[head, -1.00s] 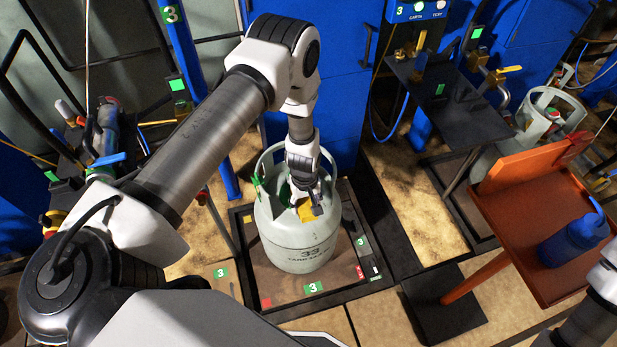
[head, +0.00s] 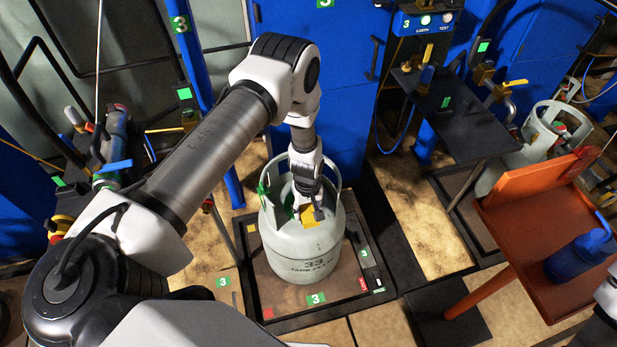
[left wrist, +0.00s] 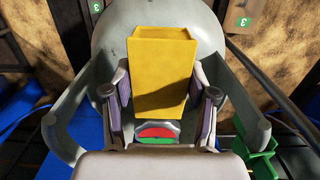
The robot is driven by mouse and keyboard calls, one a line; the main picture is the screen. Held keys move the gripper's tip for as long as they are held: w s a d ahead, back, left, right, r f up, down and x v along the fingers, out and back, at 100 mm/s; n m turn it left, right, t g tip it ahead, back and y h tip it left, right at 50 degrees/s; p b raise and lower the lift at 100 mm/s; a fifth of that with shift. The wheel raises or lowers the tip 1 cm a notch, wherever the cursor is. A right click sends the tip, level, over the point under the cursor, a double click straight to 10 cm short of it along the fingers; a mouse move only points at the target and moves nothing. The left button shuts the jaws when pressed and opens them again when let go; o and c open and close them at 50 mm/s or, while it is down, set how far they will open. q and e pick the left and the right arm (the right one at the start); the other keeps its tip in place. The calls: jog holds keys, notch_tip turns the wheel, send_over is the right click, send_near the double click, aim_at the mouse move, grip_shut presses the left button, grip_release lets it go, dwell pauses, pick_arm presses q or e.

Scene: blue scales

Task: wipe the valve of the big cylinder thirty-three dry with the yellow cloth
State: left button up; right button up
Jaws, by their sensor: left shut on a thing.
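The big cylinder (head: 302,245), pale grey-green and marked 33, stands upright on the floor platform. My left gripper (head: 307,203) reaches down inside its open collar from above. It is shut on the yellow cloth (head: 310,216), a folded block that also shows between the fingers in the left wrist view (left wrist: 160,70). The cylinder's valve is hidden behind the gripper and cloth, so I cannot tell whether the cloth touches it. A round red and green dial (left wrist: 157,133) shows just below the cloth in the wrist view. My right gripper is out of view.
A green fitting (left wrist: 258,148) sits at the collar's side. An orange tray table (head: 535,225) with a blue bottle (head: 585,255) stands at the right. A dark bench (head: 455,115) and another cylinder (head: 550,130) are behind it. A blue cabinet (head: 345,110) rises behind the big cylinder.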

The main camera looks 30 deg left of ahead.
pick_arm(q)
jog(key=shift+w, duration=0.2)
jog(key=shift+w+a+r, duration=0.15)
jog(key=shift+w+a, duration=0.3)
jog(key=shift+a, duration=0.05)
jog(key=shift+w+a, duration=0.2)
jog(key=shift+a, duration=0.05)
jog(key=shift+c, duration=0.5)
jog(key=shift+s+d, duration=0.5)
jog(key=shift+d, duration=0.15)
jog(key=shift+w+a+r, duration=0.25)
jog(key=shift+w+a, duration=0.3)
jog(key=shift+a, duration=0.1)
jog(key=shift+s+d+p, duration=0.45)
jog(key=shift+s+d, duration=0.05)
jog(key=shift+d, duration=0.15)
jog(key=shift+w+a+r, duration=0.2)
jog(key=shift+w+a, duration=0.3)
jog(key=shift+a, duration=0.15)
